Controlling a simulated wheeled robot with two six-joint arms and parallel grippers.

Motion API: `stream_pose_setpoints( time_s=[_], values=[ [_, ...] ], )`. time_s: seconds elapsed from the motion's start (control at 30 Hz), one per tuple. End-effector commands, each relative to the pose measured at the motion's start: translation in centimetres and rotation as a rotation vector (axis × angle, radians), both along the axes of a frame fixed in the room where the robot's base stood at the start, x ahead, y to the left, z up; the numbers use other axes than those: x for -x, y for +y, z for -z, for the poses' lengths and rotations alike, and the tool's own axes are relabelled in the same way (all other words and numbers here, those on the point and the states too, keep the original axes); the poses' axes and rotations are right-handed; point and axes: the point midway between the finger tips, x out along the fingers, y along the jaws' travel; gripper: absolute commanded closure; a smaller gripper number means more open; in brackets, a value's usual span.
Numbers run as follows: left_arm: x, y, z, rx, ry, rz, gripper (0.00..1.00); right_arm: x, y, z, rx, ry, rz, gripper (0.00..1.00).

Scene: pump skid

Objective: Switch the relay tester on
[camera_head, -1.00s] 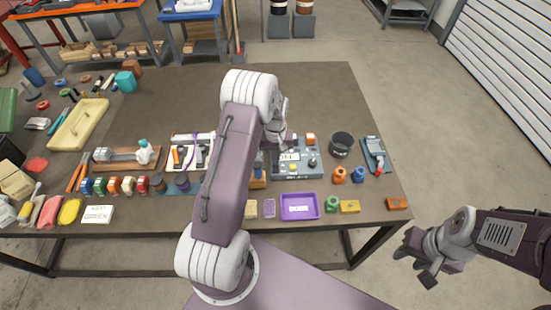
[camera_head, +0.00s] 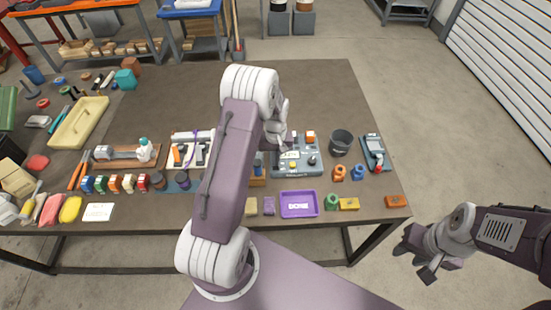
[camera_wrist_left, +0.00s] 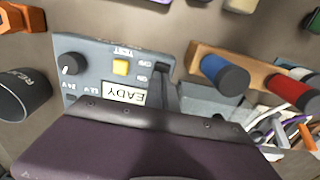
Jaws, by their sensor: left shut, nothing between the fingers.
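The relay tester (camera_head: 313,167) is a blue-grey box on the table, right of my left arm. In the left wrist view its panel (camera_wrist_left: 95,67) shows a black knob (camera_wrist_left: 71,64), a yellow button (camera_wrist_left: 121,67), small ON/OFF lettering and a pale display (camera_wrist_left: 122,94), partly covered, on which I read "EADY". My right gripper (camera_head: 418,262) is open and empty, off the table's front right.
A dark cup (camera_head: 341,143) and another device (camera_head: 374,152) stand right of the tester. A wooden block with blue and red cylinders (camera_wrist_left: 262,78) is close beside the gripper. A purple tray (camera_head: 299,210) lies in front. The back of the table is clear.

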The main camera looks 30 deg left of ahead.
Motion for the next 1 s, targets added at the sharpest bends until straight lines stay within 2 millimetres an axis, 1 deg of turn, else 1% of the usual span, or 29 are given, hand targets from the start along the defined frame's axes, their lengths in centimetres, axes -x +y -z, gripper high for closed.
stream_pose_setpoints(
  time_s=[0.07, 0.17, 0.27, 0.3, 0.33, 0.37, 0.4, 0.6, 0.7, 0.83, 1.0],
  values=[
    [0.0, 0.0, -0.2, -0.001, -0.001, 0.000, 1.00, 0.0, 0.0, -0.2, 0.000, 0.000, 0.000, 0.64],
    [-0.1, 0.0, -1.6, -0.001, -0.001, 0.001, 1.00, 0.0, 0.0, -1.4, 0.000, 0.000, 0.000, 0.64],
    [-0.1, 0.1, -4.0, -0.001, -0.001, 0.001, 1.00, 0.0, 0.0, -3.6, 0.000, 0.000, 0.000, 0.64],
    [-0.1, 0.1, -5.1, -0.001, -0.001, 0.002, 1.00, 0.0, 0.0, -4.6, 0.000, 0.000, 0.000, 0.64],
    [-0.2, 0.2, -5.3, -0.001, -0.003, 0.002, 1.00, 0.0, 0.0, -4.2, 0.000, -0.001, 0.000, 0.64],
    [-0.4, 0.3, -5.4, -0.001, -0.006, 0.002, 1.00, -0.1, 0.0, -3.3, 0.000, -0.002, 0.000, 0.64],
    [-0.5, 0.3, -6.3, -0.002, -0.007, 0.002, 1.00, 0.0, 0.0, -2.9, 0.000, -0.001, 0.000, 0.64],
    [-1.0, 0.7, -10.8, -0.002, -0.005, 0.002, 1.00, 0.0, 0.0, -2.5, 0.000, 0.001, 0.000, 0.64],
    [-1.2, 0.8, -12.4, -0.001, -0.004, 0.002, 1.00, 0.0, 0.0, -2.4, 0.000, 0.000, 0.000, 0.64],
    [-1.3, 0.9, -13.6, -0.001, -0.002, 0.002, 1.00, 0.0, 0.0, -2.4, 0.000, 0.000, 0.000, 0.64],
    [-1.3, 0.9, -13.9, 0.000, 0.000, 0.002, 1.00, 0.0, 0.0, -2.4, 0.000, 0.000, 0.000, 0.64]
  ],
)
